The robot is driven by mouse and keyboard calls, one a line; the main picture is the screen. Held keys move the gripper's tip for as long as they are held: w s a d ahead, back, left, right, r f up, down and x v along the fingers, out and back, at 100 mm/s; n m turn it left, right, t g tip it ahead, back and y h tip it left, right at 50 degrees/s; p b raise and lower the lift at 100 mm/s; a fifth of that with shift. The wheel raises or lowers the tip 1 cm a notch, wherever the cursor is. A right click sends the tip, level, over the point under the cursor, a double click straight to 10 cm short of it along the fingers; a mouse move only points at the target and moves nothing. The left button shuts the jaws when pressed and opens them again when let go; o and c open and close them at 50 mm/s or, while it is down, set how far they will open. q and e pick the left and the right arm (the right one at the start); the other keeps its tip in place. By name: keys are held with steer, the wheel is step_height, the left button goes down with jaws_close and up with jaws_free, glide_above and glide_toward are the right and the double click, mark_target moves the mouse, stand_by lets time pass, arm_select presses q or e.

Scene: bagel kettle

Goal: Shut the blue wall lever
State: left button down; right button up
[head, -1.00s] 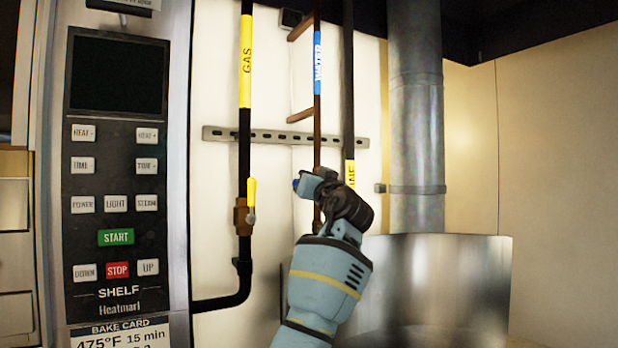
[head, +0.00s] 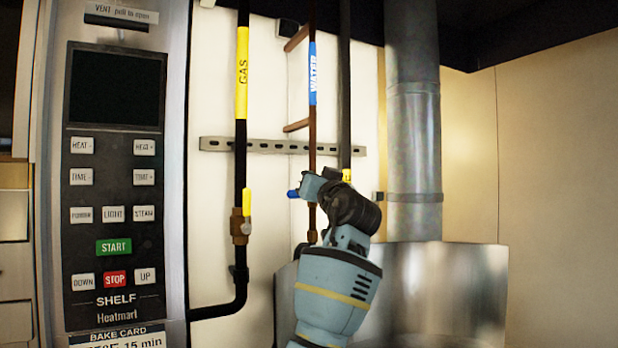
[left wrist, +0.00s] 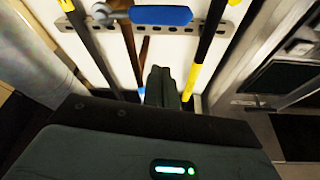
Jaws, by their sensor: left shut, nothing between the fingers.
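The blue wall lever (head: 293,193) shows as a blue tip left of the water pipe (head: 312,130) in the head view; my left gripper hides the rest. In the left wrist view the blue lever (left wrist: 160,15) lies across the top, crosswise to the pipes, its pivot at its left end. My left gripper (head: 312,185) is in front of the water pipe beside the lever. In the wrist view its fingers (left wrist: 161,84) are shut and empty, with a gap in the picture between them and the lever. My right gripper is out of view.
A black gas pipe (head: 241,150) with a yellow lever (head: 247,203), roughly upright, runs to the left. A slotted metal rail (head: 270,146) crosses the wall. An oven control panel (head: 114,190) stands at the left, a steel duct (head: 413,140) at the right.

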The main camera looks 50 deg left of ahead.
arm_select(q)
steer(key=v, duration=0.5)
steer(key=shift+d+b, duration=0.15)
steer(key=shift+b, duration=0.25)
